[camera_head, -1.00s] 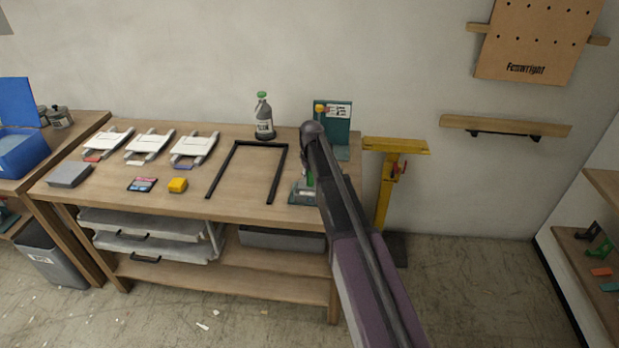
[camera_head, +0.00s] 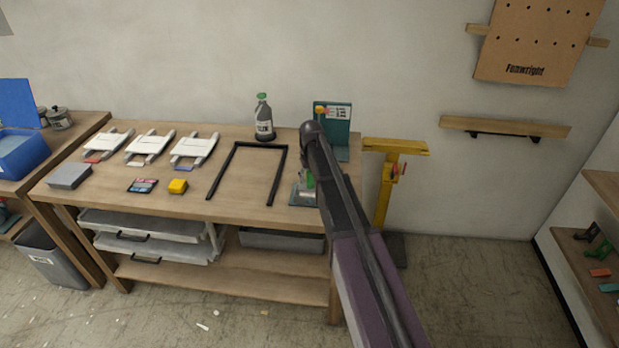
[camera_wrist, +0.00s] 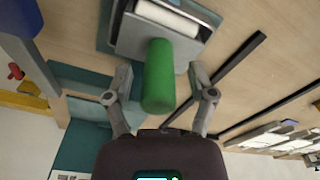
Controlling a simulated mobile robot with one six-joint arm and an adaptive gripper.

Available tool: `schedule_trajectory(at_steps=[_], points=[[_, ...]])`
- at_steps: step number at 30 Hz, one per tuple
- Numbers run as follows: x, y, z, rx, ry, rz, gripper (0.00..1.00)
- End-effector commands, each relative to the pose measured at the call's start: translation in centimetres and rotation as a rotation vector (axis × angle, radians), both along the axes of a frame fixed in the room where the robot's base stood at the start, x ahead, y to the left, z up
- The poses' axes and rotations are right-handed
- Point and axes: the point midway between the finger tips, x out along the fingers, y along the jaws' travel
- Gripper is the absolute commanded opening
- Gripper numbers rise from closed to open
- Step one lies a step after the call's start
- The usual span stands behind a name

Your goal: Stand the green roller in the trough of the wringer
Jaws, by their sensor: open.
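The green roller (camera_wrist: 158,80) is in the middle of the wrist view, between the spread fingers of my gripper (camera_wrist: 160,73), with a gap on either side. Its far end meets the grey trough of the wringer (camera_wrist: 128,42), beside a white roller (camera_wrist: 168,18). It looks upright there, though its foot is hard to see. In the head view, a bit of the green roller (camera_head: 307,180) shows beside my arm, above the wringer's base (camera_head: 297,196) at the table's right end. My arm hides most of the wringer and gripper there.
A teal stand (camera_head: 341,150) rises behind the wringer, and a yellow post (camera_head: 385,190) stands right of the table. A black frame (camera_head: 212,172) lies left of the wringer. A spray bottle (camera_head: 264,125) stands at the back.

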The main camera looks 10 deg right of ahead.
Motion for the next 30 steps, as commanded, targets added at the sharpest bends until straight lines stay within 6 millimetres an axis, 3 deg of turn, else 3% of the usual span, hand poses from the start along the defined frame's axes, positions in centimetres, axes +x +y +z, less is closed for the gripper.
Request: schedule_trajectory(at_steps=[30], points=[[-0.5,-0.1,8.7,0.000,0.000,0.000,0.72]])
